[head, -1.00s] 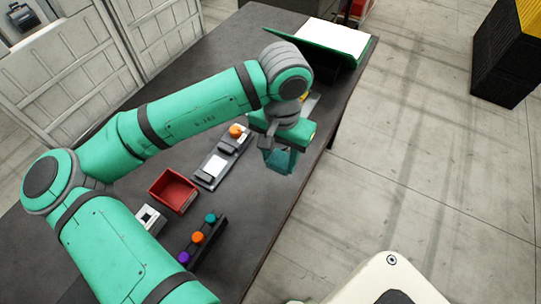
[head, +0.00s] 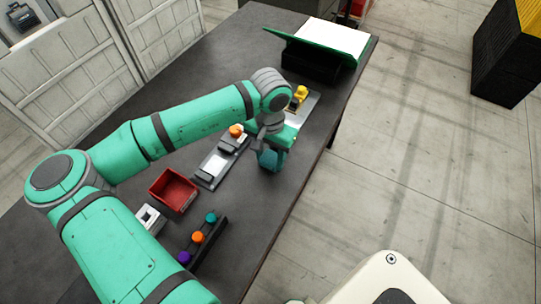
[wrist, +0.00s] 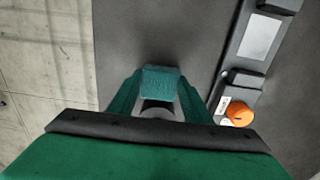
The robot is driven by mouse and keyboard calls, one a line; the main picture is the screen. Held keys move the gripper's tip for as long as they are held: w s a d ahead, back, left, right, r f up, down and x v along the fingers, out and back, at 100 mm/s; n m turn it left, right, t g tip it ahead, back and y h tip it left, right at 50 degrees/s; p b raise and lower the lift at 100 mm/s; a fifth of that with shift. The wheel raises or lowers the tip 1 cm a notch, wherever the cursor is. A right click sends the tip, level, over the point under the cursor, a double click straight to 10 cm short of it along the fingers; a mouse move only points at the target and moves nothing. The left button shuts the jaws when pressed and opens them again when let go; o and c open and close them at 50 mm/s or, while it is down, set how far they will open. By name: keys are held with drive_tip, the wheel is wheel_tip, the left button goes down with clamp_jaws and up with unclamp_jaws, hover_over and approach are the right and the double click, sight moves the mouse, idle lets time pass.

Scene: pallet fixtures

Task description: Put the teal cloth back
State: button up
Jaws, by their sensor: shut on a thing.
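The teal cloth (wrist: 161,80) is a small folded piece held between the two fingers of my gripper (wrist: 160,92) in the wrist view. In the head view, my gripper (head: 271,150) points down over the dark table, with the cloth (head: 269,161) at its lower end. The gripper is shut on the cloth. Whether the cloth touches the table top, I cannot tell. The gripper hides part of the cloth in both views.
A grey fixture (head: 210,170) with an orange knob (head: 236,131) lies just left of my gripper. A red bin (head: 173,190), a white block (head: 150,218) and a button strip (head: 205,240) stand nearer. A yellow part (head: 300,93) lies behind. Bare table (head: 258,205) lies in front.

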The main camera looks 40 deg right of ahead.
sight(271, 159)
drive_tip(key=shift+s+d, duration=0.1)
drive_tip(key=shift+f, duration=0.15)
drive_tip(key=o, duration=0.8)
drive_tip(key=shift+c, duration=0.2)
drive_tip(key=shift+o, duration=1.2)
wheel_tip(271, 159, up, 12)
drive_tip(key=shift+r, duration=0.2)
